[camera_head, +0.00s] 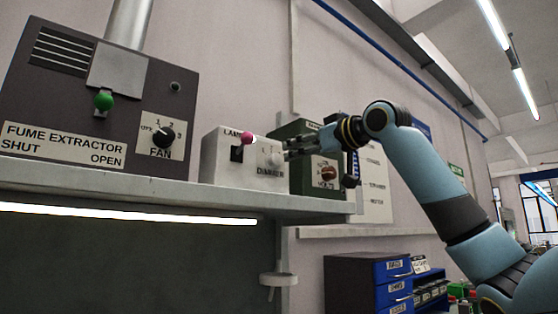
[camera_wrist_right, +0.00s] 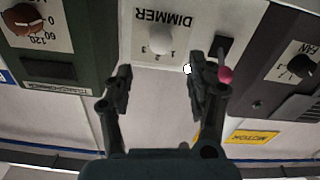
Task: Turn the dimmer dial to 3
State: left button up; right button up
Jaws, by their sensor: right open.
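The dimmer dial is a pale round knob (camera_wrist_right: 160,40) on a white box (camera_head: 218,158) standing on the shelf. The word DIMMER and small numbers are printed around it, upside down in the right wrist view. The dial's setting is too blurred to read. In the head view the dial (camera_head: 266,158) shows just left of my right gripper (camera_head: 300,149). In the right wrist view my right gripper (camera_wrist_right: 160,92) is open and empty, its fingers apart below the dial and not around it. My left gripper is not in view.
A pink-tipped lever (camera_head: 246,137) stands on the same white box, near one finger in the wrist view. A green box with a red knob (camera_head: 328,173) is to the right. The fume extractor (camera_head: 70,90) with its fan dial (camera_head: 163,136) is to the left. The shelf (camera_head: 120,186) runs below.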

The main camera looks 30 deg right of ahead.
aim_at(278, 159)
jog(key=w, duration=0.2)
jog(key=w+p, duration=0.1)
jog(key=w, duration=0.2)
jog(key=w+p, duration=0.1)
jog(key=w, duration=0.1)
jog(key=shift+w+a, duration=0.4)
jog(key=shift+w+p, duration=0.3)
jog(key=shift+w, duration=0.25)
jog(key=shift+f, duration=0.1)
jog(key=c, duration=1.1)
